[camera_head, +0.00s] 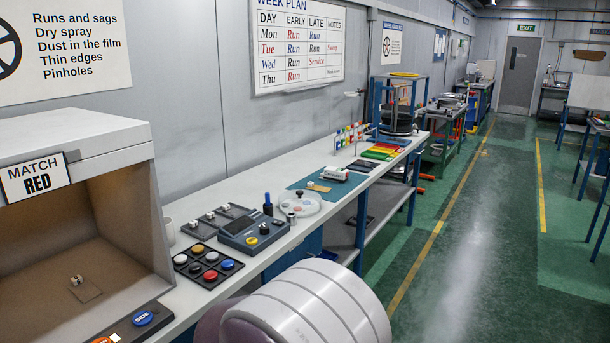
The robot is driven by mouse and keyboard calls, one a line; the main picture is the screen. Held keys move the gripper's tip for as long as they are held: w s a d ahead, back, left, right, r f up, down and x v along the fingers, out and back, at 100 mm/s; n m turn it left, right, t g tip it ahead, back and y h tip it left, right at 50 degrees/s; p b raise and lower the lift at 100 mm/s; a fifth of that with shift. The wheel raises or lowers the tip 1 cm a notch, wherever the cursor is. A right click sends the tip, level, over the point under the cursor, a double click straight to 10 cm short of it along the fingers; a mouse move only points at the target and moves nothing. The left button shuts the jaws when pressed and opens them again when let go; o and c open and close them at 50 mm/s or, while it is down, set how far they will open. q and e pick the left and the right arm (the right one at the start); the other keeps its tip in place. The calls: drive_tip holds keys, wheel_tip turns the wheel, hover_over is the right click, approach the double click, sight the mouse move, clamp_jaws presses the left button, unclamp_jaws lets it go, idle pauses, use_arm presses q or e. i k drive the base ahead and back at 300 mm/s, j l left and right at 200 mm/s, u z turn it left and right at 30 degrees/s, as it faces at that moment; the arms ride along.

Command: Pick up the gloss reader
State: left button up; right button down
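The gloss reader may be the small white device with a dark end and a reddish part (335,173), which lies on a teal mat (300,184) on the bench. It is too small to identify surely. A blue-grey box with a screen and knobs (253,230) sits nearer on the bench and is another device. Neither of my grippers shows in the head view, and nothing is seen touching these devices.
The long white bench (192,299) runs along the wall. A booth marked MATCH RED (75,200) stands at the near left.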

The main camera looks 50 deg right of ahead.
sight(330, 173)
drive_tip(key=z, duration=1.9)
